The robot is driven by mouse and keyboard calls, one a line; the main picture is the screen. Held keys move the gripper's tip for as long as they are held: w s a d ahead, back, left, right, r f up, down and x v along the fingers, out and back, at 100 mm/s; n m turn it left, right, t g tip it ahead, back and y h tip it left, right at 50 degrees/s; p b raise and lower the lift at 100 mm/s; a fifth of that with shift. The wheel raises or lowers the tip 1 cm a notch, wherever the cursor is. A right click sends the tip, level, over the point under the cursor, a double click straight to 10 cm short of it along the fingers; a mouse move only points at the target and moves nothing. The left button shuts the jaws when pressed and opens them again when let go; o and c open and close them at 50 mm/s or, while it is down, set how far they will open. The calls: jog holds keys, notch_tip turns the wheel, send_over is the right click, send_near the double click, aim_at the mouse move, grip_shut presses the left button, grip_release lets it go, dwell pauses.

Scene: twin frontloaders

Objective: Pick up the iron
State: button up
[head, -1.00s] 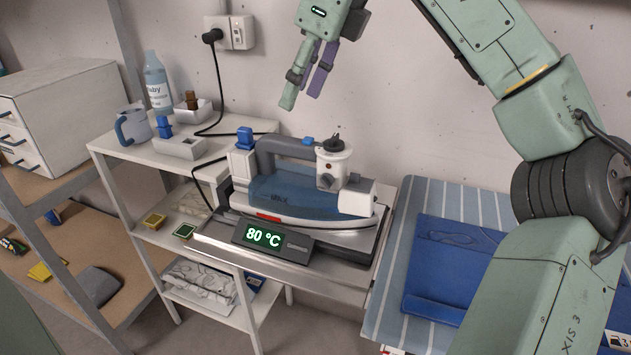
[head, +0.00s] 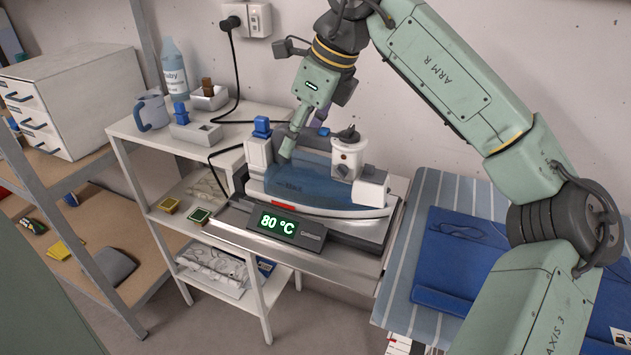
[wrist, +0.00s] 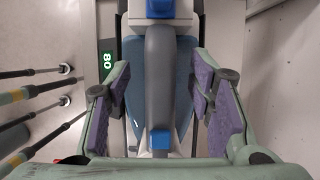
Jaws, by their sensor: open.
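The iron (head: 322,183) has a blue body, a white end block and a grey handle. It rests on a metal stand whose display (head: 279,227) reads 80 °C. My gripper (head: 300,150) is lowered over the iron's handle in the head view and hides part of it. In the wrist view my gripper (wrist: 160,108) is open, with one purple-padded finger on each side of the grey handle (wrist: 160,75). Gaps show between both fingers and the handle.
A striped ironing board (head: 400,235) with folded blue cloth (head: 445,262) stands to the right. A white shelf holds a mug (head: 151,111) and a bottle (head: 174,70) to the left. A black cord (head: 237,75) runs from the wall socket (head: 259,20).

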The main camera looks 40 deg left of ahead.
grip_shut()
dwell(0.5)
